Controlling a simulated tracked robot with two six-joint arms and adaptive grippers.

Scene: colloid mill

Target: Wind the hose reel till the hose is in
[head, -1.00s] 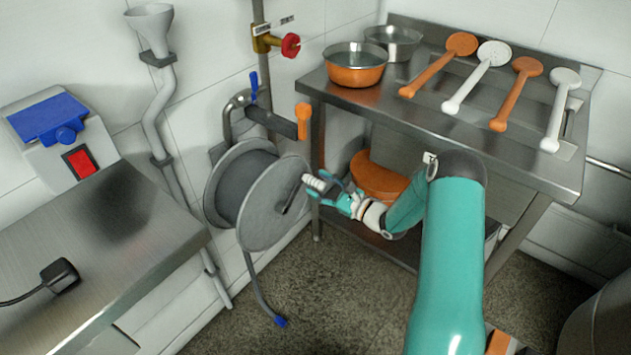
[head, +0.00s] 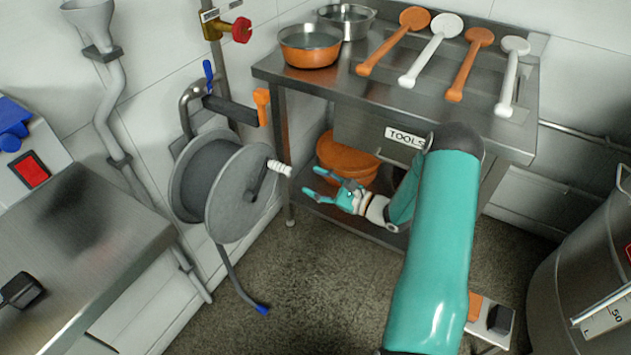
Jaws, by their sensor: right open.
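The grey hose reel (head: 240,200) is mounted on the wall, with dark hose wound on its drum. Its white crank handle (head: 279,168) sticks out from the reel's front face toward the right. A length of hose (head: 232,272) hangs below the reel and ends in a blue tip (head: 262,309) close to the floor. My right gripper (head: 311,182) is open and empty, a little right of and below the crank handle, with a gap between them. My left gripper is not in view.
A steel table (head: 400,120) with ladles and two pans stands behind my right arm; an orange tub (head: 347,158) sits beneath it. A steel counter (head: 75,255) is at left, and a large drum (head: 575,270) at right.

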